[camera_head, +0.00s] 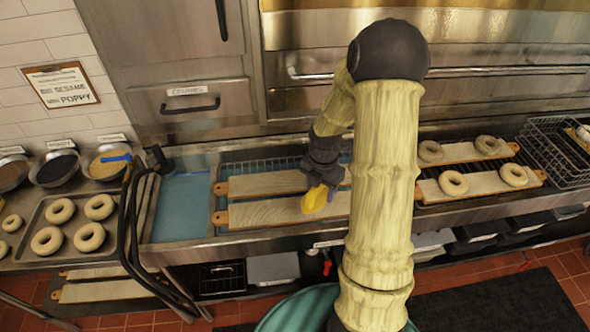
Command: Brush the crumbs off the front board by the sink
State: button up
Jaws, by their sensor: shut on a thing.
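Two pale wooden boards lie side by side over the blue water of the sink (183,207). The front board (265,214) is nearer me, and the back board (262,185) lies behind it. My gripper (325,179) is over the right part of these boards, shut on a yellow tool (315,200) that looks like a brush. The tool's lower end is at the front board; I cannot tell whether it touches. My arm hides the boards' right ends. Crumbs are too small to make out on the front board.
Black hoses (130,215) stand left of the sink. A tray (40,218) of bagels and bowls of toppings (55,168) are further left. Right of my arm are two boards with bagels (480,183) and a wire basket (550,150). A steel oven front rises behind.

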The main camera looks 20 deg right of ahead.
dwell(0.3)
jog(key=shift+w+a+f+m, duration=0.15)
jog(key=shift+w+a+m, duration=0.15)
jog(key=shift+m, duration=0.3)
jog(key=shift+w+a+f+m, duration=0.15)
jog(key=shift+a+m, duration=0.45)
jog(key=shift+m, duration=0.6)
jog(key=m, duration=0.2)
jog(key=a+m, duration=0.1)
jog(key=shift+w+f, duration=0.25)
jog(key=shift+w, duration=0.15)
jog(key=w+a+f+m, duration=0.1)
jog(key=a+m, duration=0.1)
jog(key=m, duration=0.3)
jog(key=w+a+m, duration=0.1)
jog(key=a+m, duration=0.2)
jog(key=m, duration=0.2)
jog(key=w+a+f+m, duration=0.1)
jog(key=a+m, duration=0.1)
jog(key=m, duration=0.3)
jog(key=shift+w+a+f, duration=0.1)
jog(key=shift+a+f, duration=0.15)
jog(key=shift+f, duration=0.05)
jog(key=shift+w+a+f+m, duration=0.1)
jog(key=shift+a+m, duration=0.2)
jog(key=shift+m, duration=0.45)
jog(key=shift+w+a+f+m, duration=0.1)
jog(key=shift+a+m, duration=0.15)
jog(key=shift+m, duration=0.5)
